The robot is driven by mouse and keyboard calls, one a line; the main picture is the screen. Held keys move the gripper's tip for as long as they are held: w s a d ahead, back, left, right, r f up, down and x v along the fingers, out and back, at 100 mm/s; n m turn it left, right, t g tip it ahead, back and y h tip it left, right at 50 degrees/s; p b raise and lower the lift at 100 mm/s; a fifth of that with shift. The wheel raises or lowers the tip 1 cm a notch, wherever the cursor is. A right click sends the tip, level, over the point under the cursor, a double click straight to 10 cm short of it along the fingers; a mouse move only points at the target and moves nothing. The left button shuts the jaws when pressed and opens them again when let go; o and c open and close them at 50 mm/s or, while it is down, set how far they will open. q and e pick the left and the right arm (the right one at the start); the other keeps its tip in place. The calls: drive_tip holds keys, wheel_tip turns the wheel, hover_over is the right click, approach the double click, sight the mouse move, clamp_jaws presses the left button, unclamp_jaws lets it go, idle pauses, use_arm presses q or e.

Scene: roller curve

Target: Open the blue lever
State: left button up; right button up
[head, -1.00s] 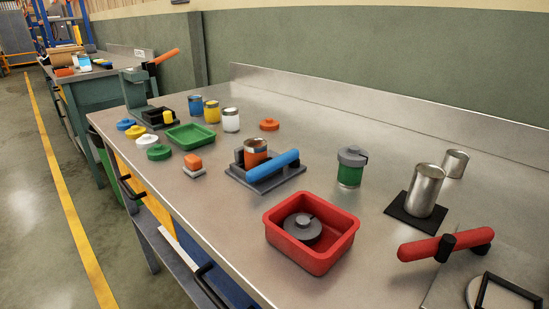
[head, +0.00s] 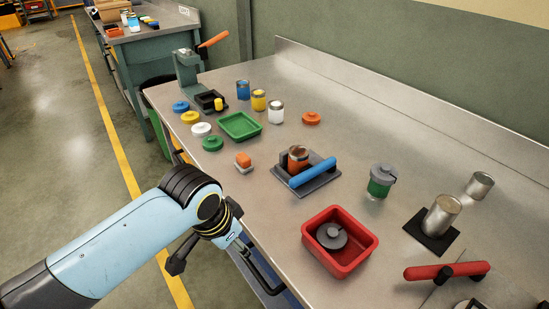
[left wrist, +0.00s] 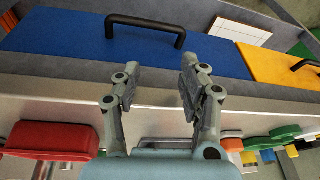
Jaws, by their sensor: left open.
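The blue lever (head: 312,172) is a thick blue bar lying across the front of a dark grey clamp fixture (head: 280,180) on the bench. An orange-labelled can (head: 298,158) stands in the fixture behind the lever. My left gripper (head: 232,245) is by the bench's front edge, left of and nearer than the lever, not touching it. In the left wrist view its two grey fingers (left wrist: 158,78) are apart with nothing between them. The lever cannot be made out in that view. My right gripper is not in view.
A red tray (head: 315,259) with a grey lid sits right of my gripper. A red-handled lever (head: 447,271) is at right. Drawer handles (left wrist: 146,29) project from the bench front.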

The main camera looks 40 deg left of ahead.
use_arm(q)
wheel_tip(320, 180, up, 5)
drive_tip(key=p, duration=0.1)
drive_tip(key=m+h+p, duration=0.2)
drive_tip(key=p, duration=0.1)
approach(290, 181)
drive_tip(key=shift+t, duration=0.5)
drive_tip(key=x, duration=0.9)
drive_tip(key=shift+s+d+f, duration=0.1)
drive_tip(key=shift+s+f, duration=0.05)
drive_tip(key=shift+f, duration=0.3)
clamp_jaws()
